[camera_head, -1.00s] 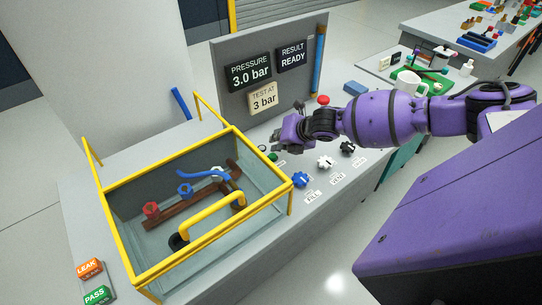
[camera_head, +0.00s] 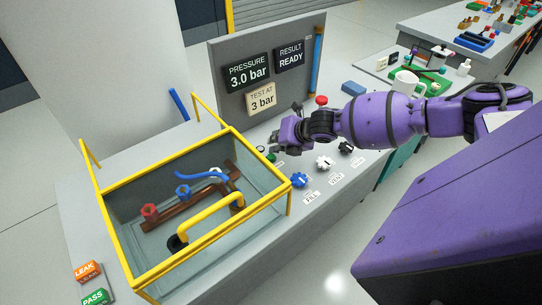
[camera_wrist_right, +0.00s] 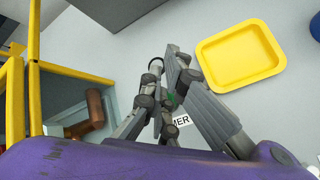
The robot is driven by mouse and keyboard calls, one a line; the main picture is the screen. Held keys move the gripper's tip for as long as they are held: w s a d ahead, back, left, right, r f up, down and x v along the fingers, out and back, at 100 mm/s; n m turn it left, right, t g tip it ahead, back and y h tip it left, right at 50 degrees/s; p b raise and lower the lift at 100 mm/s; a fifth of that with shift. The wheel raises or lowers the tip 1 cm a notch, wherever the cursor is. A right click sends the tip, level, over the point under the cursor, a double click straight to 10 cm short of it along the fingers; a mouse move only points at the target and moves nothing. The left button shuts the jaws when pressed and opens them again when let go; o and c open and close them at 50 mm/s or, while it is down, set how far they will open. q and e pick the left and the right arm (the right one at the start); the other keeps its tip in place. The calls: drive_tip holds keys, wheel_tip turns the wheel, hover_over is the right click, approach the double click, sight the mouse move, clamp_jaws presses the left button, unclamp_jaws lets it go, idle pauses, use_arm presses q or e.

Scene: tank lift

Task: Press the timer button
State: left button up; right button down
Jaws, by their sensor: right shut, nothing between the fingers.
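The timer button is a small green button (camera_head: 271,157) on the grey bench, just right of the tank's yellow frame. In the right wrist view only a bit of green (camera_wrist_right: 168,98) shows between the finger parts, beside a label (camera_wrist_right: 182,120) reading "MER". My right gripper (camera_head: 276,149) is shut and empty, close over the button; it also shows in the wrist view (camera_wrist_right: 168,65). I cannot tell whether the fingertips touch the button. My left gripper is out of view.
The open tank with a yellow frame (camera_head: 183,281) stands left of the button. Blue (camera_head: 298,180), white (camera_head: 324,162) and black (camera_head: 346,147) knobs line the bench edge. A red button (camera_head: 321,100) is behind my arm. A yellow tray (camera_wrist_right: 278,62) lies nearby. A panel reads 3.0 bar (camera_head: 248,77).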

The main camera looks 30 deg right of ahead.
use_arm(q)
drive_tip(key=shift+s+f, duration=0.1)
use_arm(e)
drive_tip(key=shift+f, duration=0.15)
idle(0.3)
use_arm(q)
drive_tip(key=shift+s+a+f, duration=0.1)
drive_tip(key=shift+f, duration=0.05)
use_arm(e)
drive_tip(key=shift+f, duration=0.3)
use_arm(q)
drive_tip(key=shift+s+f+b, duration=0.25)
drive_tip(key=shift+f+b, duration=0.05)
drive_tip(key=shift+b, duration=0.05)
use_arm(e)
drive_tip(key=shift+f, duration=0.55)
drive_tip(key=shift+r, duration=0.1)
idle(0.4)
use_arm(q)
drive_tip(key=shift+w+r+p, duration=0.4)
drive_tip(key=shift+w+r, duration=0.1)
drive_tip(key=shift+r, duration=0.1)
use_arm(e)
drive_tip(key=shift+r, duration=0.85)
